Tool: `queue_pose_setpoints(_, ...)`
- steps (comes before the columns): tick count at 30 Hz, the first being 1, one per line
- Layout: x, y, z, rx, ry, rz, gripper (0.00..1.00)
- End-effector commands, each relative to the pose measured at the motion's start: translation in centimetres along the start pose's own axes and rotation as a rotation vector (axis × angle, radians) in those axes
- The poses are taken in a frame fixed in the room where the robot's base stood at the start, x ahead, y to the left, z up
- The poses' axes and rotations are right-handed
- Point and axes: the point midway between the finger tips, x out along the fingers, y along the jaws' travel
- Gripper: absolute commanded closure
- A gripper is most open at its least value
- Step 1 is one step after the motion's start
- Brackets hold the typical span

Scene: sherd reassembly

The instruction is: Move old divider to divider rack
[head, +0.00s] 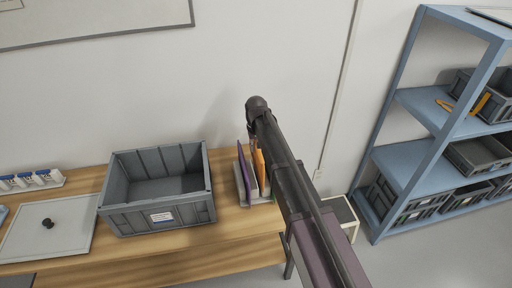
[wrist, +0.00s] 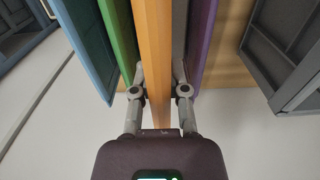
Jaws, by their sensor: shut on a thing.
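The orange divider (wrist: 155,50) stands between my gripper's fingers in the wrist view; its upper part also shows in the head view (head: 260,165). My gripper (wrist: 158,80) is shut on it. The divider rack (head: 262,200) is a pale holder on the wooden table. The orange divider is in line with the rack's slots, beside a purple divider (head: 247,168). Green (wrist: 118,35) and blue (wrist: 88,45) dividers stand on its other side in the wrist view. My arm hides part of the rack in the head view, so I cannot tell whether the orange divider's bottom is seated.
A large grey bin (head: 160,215) stands on the table left of the rack. Further left lie a pale board (head: 50,245) with a dark knob and a row of small vials (head: 30,181). A blue shelf (head: 420,165) with grey crates stands at the right.

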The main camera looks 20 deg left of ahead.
Motion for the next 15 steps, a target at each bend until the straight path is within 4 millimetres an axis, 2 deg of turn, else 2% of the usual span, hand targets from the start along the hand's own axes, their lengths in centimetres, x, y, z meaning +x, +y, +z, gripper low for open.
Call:
queue_pose_setpoints(1,0.60,0.01,0.00,0.000,0.000,0.000,1.00)
queue_pose_setpoints(6,1.18,0.00,0.00,0.000,0.000,0.000,1.00)
queue_pose_setpoints(15,1.34,-0.01,0.00,0.000,0.000,0.000,1.00)
